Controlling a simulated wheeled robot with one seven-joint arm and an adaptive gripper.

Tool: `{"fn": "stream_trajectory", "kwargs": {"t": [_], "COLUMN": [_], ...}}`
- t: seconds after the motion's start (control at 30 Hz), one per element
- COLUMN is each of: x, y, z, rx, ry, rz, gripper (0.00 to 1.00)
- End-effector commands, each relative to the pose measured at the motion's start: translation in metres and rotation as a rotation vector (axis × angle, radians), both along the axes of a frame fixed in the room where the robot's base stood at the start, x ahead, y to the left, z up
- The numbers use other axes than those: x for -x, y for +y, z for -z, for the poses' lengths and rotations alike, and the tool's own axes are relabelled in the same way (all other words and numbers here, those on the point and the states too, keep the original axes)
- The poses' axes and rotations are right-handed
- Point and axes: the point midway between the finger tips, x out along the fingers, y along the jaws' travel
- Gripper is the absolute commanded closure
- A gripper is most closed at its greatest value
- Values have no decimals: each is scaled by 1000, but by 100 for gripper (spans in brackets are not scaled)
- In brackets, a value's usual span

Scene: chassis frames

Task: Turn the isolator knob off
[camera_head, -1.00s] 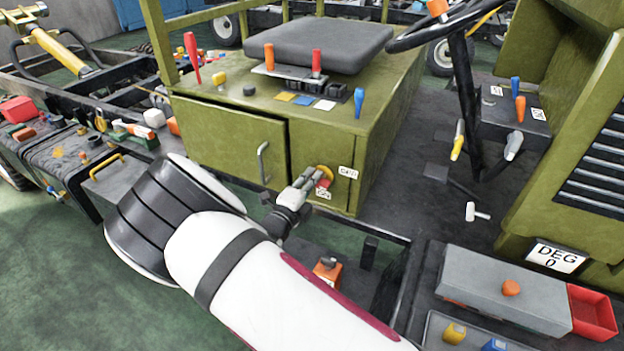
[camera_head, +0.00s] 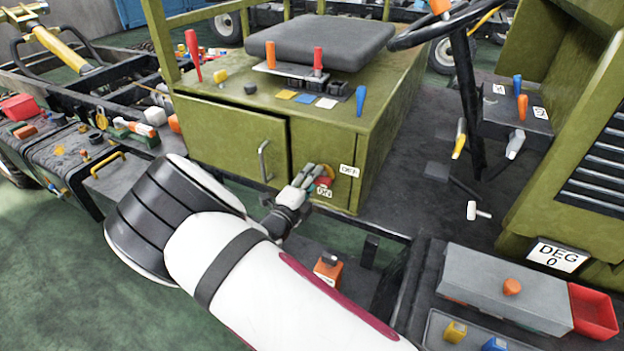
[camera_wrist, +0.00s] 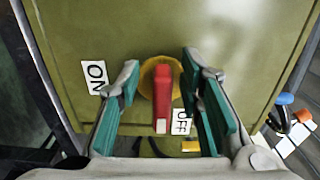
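The isolator knob is a red bar handle on a round yellow plate, set on the olive-green cabinet front. In the wrist view the red knob (camera_wrist: 162,97) runs nearly straight down the picture from the yellow plate (camera_wrist: 149,83). The ON label (camera_wrist: 95,77) is to its left and the OFF label (camera_wrist: 181,121) is close to its lower right end. My gripper (camera_wrist: 160,64) is open, one green-padded finger on each side of the knob, with visible gaps. In the head view my gripper (camera_head: 318,172) partly hides the red knob (camera_head: 324,183).
The cabinet (camera_head: 232,140) has a door handle (camera_head: 264,160) left of the knob. An orange block with a dark switch (camera_head: 328,268) is below my wrist. A grey box (camera_head: 505,288) and a red bin (camera_head: 592,312) are at the lower right.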

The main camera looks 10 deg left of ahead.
Motion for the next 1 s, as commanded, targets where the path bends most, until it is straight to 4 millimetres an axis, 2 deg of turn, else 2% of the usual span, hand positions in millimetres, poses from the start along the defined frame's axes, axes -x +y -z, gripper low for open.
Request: {"fn": "stream_trajectory", "kwargs": {"t": [0.17,0.27,0.7,0.83,1.0], "x": [2,9,87,103,112], "y": [0,3,32,38,40], "z": [-1,-1,-1,0,0], "rx": [1,1,0,0,0], "ry": [-2,-2,0,0,-1], "rz": [1,1,-2,-2,0], "gripper": [67,67,67,67,67]}}
